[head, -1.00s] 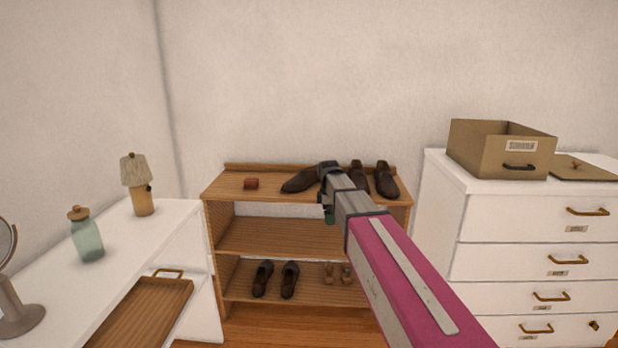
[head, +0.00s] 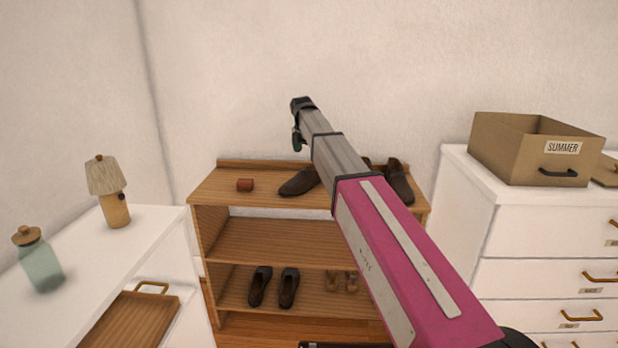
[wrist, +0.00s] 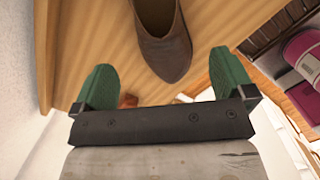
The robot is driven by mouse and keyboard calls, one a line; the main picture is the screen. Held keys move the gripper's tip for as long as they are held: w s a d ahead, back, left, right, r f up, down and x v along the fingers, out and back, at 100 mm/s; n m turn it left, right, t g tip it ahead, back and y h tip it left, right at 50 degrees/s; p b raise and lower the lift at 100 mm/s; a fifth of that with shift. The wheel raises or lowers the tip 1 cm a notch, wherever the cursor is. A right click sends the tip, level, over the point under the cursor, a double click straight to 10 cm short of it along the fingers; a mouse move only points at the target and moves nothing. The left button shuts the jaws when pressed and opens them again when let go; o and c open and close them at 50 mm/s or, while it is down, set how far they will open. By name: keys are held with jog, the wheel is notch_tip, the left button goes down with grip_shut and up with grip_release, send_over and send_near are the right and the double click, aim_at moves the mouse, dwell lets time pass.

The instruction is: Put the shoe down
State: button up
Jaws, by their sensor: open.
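A dark brown shoe (head: 299,182) lies on the top board of the wooden shoe rack (head: 232,192), left of my arm. In the wrist view a brown shoe (wrist: 164,40) rests on the wooden surface, beyond and between my fingers and apart from them. My gripper (wrist: 162,88) has its two green fingers spread wide with nothing between them. In the head view the end of my arm is raised above the rack against the wall, and the fingers are hard to make out. More dark shoes (head: 400,184) stand at the rack's right end, partly hidden by my arm.
The middle board is empty. The bottom board holds dark shoes (head: 274,287) and a tan pair (head: 342,281). White drawers with a box (head: 530,150) stand right; a lamp (head: 109,190), jar (head: 39,260) and tray (head: 128,325) left.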

aim_at(308, 176)
jog(key=f, duration=0.7)
jog(key=w+d+f, duration=0.1)
jog(key=f, duration=0.2)
jog(key=shift+f, duration=0.3)
jog(key=c, duration=1.1)
jog(key=shift+r, duration=0.1)
